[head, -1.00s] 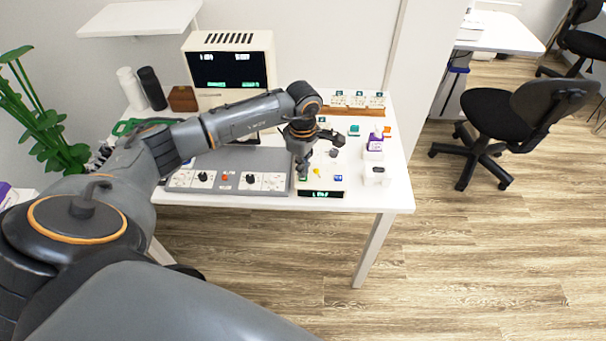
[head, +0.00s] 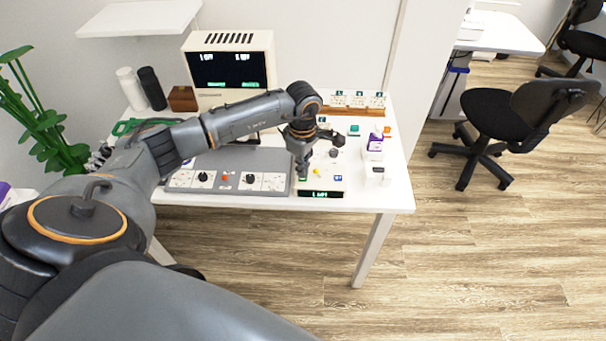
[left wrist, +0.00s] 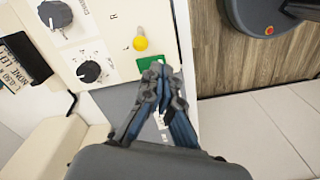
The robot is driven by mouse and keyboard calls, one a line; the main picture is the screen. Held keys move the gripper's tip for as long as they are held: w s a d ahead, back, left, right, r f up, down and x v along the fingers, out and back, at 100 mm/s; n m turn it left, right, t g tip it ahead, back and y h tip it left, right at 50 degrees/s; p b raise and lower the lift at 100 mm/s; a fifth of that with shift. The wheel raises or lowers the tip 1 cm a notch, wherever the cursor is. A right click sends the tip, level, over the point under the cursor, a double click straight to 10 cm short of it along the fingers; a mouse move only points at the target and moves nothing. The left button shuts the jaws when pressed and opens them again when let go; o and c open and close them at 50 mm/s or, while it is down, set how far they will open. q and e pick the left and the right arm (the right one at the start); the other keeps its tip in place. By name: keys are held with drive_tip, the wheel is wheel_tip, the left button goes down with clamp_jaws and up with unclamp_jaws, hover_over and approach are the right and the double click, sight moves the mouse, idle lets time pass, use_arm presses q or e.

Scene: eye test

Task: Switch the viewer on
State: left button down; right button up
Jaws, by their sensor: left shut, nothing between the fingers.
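A cream control box (head: 341,171) with a small lit display (head: 321,194) stands near the table's front edge. A cream monitor (head: 229,41) with a lit dark screen stands at the back. Its small text is hard to read. My right gripper is not in view.
A grey console (head: 238,187) with knobs lies left of the box. A purple-and-white bottle (head: 375,147) and a small white block (head: 377,175) stand to its right. Two cylinders and a brown box (head: 182,98) stand at the back left. Open floor lies beyond the front edge.

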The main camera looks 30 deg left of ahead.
use_arm(q)
drive_tip(key=shift+f+b, duration=0.95)
drive_tip(key=shift+f, duration=0.1)
idle(0.4)
drive_tip(key=shift+r, duration=0.15)
drive_tip(key=shift+r+p, duration=0.65)
drive_tip(key=shift+r, duration=0.25)
drive_tip(key=shift+r+p, duration=1.35)
drive_tip(key=shift+r, duration=1.2)
